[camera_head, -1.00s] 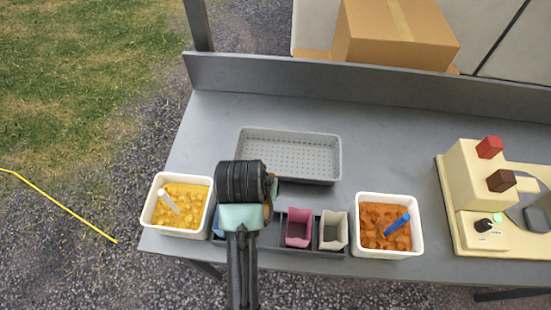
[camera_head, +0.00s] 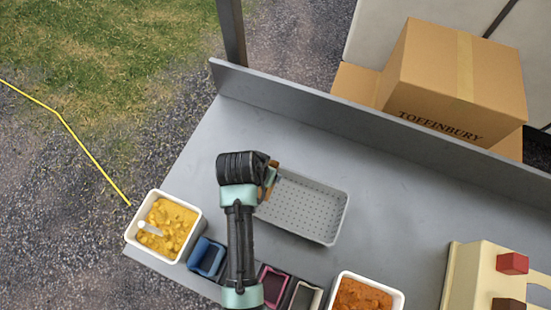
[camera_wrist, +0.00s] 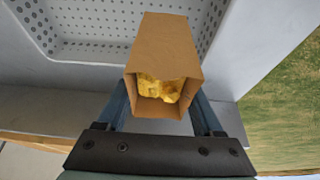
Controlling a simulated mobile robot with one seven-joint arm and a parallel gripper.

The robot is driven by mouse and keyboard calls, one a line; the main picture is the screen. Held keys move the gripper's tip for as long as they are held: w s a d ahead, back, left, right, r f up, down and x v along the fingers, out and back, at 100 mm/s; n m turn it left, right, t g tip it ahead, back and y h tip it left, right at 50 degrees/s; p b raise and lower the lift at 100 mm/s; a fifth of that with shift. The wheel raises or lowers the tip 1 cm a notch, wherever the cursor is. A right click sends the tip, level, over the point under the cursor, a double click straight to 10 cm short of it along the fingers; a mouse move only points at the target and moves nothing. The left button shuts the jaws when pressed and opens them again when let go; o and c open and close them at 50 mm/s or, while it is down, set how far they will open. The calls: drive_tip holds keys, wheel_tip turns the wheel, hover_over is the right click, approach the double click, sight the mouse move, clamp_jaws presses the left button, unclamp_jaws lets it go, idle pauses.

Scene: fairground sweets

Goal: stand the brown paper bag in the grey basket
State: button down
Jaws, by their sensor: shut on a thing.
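The brown paper bag (camera_wrist: 161,48) fills the middle of the wrist view, its open mouth facing the camera and yellow pieces showing inside. My gripper (camera_wrist: 163,108) is shut on it, with a blue finger on each side. In the head view a brown sliver of the bag (camera_head: 273,176) shows beside my wrist; the rest is hidden. The grey basket (camera_head: 335,220) lies on the counter, empty where visible. My gripper is at its left end, and the basket (camera_wrist: 95,48) shows behind and left of the bag in the wrist view. I cannot tell the bag's height above it.
A tub of yellow sweets (camera_head: 166,225) stands at the left edge, a tub of orange sweets (camera_head: 365,294) at the front. Blue (camera_head: 207,257), pink and cream bags stand in a dark holder between them. A cream machine (camera_head: 490,275) is at right. A raised ledge (camera_head: 390,130) runs behind.

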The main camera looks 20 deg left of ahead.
drive_tip(key=shift+f+p, duration=0.3)
drive_tip(key=shift+f, duration=3)
drive_tip(key=shift+f, duration=0.1)
drive_tip(key=shift+c, duration=0.2)
unclamp_jaws()
drive_tip(key=v, duration=1.2)
drive_tip(key=shift+s, duration=0.1)
